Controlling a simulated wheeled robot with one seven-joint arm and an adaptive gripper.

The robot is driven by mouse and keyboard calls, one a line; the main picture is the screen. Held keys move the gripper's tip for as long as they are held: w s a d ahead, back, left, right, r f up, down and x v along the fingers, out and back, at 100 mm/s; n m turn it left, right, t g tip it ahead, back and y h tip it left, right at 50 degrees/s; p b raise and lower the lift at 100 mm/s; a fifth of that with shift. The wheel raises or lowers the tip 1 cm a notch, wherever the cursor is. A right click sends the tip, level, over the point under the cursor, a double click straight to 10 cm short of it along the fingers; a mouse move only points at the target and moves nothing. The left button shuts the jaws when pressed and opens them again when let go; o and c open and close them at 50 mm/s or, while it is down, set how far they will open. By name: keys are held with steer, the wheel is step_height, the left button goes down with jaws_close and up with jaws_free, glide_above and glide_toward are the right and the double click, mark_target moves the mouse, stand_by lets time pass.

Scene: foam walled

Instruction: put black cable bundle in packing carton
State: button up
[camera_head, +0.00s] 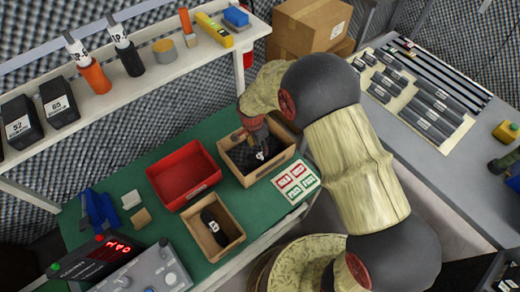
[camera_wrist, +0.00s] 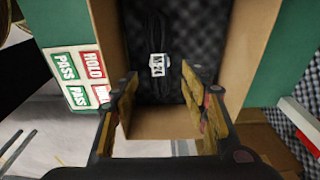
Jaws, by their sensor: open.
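The black cable bundle (camera_wrist: 165,40), with a white tag, lies on the dark foam floor of a cardboard carton (camera_wrist: 258,45) in the wrist view. In the head view this carton (camera_head: 232,169) stands on the green bench mat, and the bundle (camera_head: 262,155) shows partly inside it. My gripper (camera_head: 254,130) is over the carton, its fingers pointing down. In the wrist view my gripper (camera_wrist: 170,84) is open, with nothing between its fingers. Its fingers are at the near side of the carton, and the bundle is apart from them.
A second cardboard carton (camera_head: 230,241) nearby holds a black tagged item (camera_head: 213,222). A red bin (camera_head: 183,176) stands left of the foam-lined carton, and a label card (camera_head: 296,183) lies right. A shelf (camera_head: 160,85) with bottles and tools runs behind.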

step_height(320, 180, up, 6)
steer(key=p, duration=0.2)
step_height(320, 180, up, 13)
steer(key=n+t, duration=0.1)
steer(key=n, duration=0.1)
glide_above(258, 157)
steer(key=d, duration=0.4)
steer(key=s+d+r+n+t+y, duration=0.1)
steer(key=s+d+r, duration=0.15)
steer(key=r, duration=0.25)
steer(key=s+d+r+n, duration=0.1)
steer(key=s+d+r, duration=0.1)
steer(key=s+r, duration=0.15)
steer(key=s+d+r+n+t, duration=0.1)
steer(key=s+d+r+n, duration=0.2)
steer(key=s, duration=0.6)
steer(key=s+d+r+n+t, duration=0.1)
steer(key=s+d+r+n, duration=0.3)
steer(key=s+r, duration=0.4)
steer(key=shift+s+d+r+t, duration=0.2)
steer(key=shift+s+t, duration=0.2)
steer(key=shift+s, duration=0.25)
